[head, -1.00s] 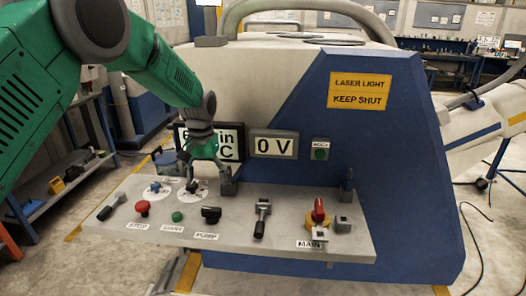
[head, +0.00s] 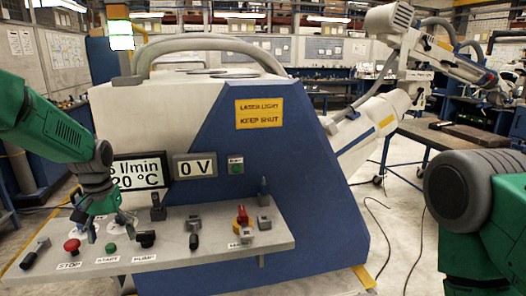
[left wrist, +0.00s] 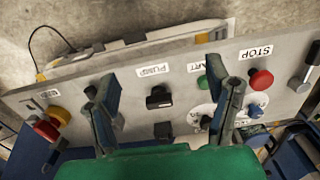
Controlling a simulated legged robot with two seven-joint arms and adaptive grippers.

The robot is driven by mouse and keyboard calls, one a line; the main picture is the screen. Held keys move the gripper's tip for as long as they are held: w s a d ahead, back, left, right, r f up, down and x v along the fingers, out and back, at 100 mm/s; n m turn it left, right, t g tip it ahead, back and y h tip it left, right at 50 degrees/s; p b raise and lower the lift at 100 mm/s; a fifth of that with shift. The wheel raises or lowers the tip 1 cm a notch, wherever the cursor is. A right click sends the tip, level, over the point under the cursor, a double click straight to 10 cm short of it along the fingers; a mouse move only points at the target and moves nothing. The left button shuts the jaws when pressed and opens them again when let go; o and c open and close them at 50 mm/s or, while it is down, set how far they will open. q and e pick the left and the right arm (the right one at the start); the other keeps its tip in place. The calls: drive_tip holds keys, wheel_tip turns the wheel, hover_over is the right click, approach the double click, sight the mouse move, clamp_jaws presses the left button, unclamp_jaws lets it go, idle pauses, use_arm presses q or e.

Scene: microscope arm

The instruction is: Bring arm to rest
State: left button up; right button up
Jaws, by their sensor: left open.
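A white and dark jointed arm (head: 420,58) stands at the upper right of the head view, behind the blue and white machine (head: 255,150); how it is mounted is not clear. My left gripper (head: 90,230) is open and empty over the left part of the grey control panel (head: 210,242). In the left wrist view its spread fingers (left wrist: 168,92) straddle the black PUMP switch (left wrist: 159,98), with the green START button (left wrist: 203,82) by one finger; contact cannot be told. My right gripper is out of view; only my right arm shows at the right edge.
The panel also carries a red STOP button (head: 72,246), a black lever (head: 194,236) and a red and yellow MAIN switch (head: 241,218). Displays read 20 °C (head: 140,172) and 0 V (head: 195,167). A workbench (head: 450,135) stands behind at right. Cables lie on the floor.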

use_arm(q)
drive_tip(key=s+d+f+m+b, duration=0.1)
drive_tip(key=s+d+f+b, duration=0.1)
drive_tip(key=s+f, duration=0.5)
drive_tip(key=s+d+f+b, duration=0.2)
drive_tip(key=s+f, duration=0.2)
drive_tip(key=f, duration=0.6)
drive_tip(key=s+d+f+m+b, duration=0.1)
drive_tip(key=s+d+f+b, duration=0.1)
drive_tip(key=s+f, duration=0.5)
drive_tip(key=s+d+f+b, duration=0.1)
drive_tip(key=s+f, duration=0.2)
drive_tip(key=s, duration=0.4)
drive_tip(key=s+d+f+b, duration=0.1)
drive_tip(key=s+f+b, duration=0.1)
drive_tip(key=s+f, duration=0.2)
drive_tip(key=s+d+f+m+b, duration=0.1)
drive_tip(key=s+f+b, duration=0.1)
drive_tip(key=s, duration=0.9)
drive_tip(key=shift+d+f+t, duration=0.15)
drive_tip(key=shift+f+t, duration=0.15)
drive_tip(key=shift+f, duration=0.5)
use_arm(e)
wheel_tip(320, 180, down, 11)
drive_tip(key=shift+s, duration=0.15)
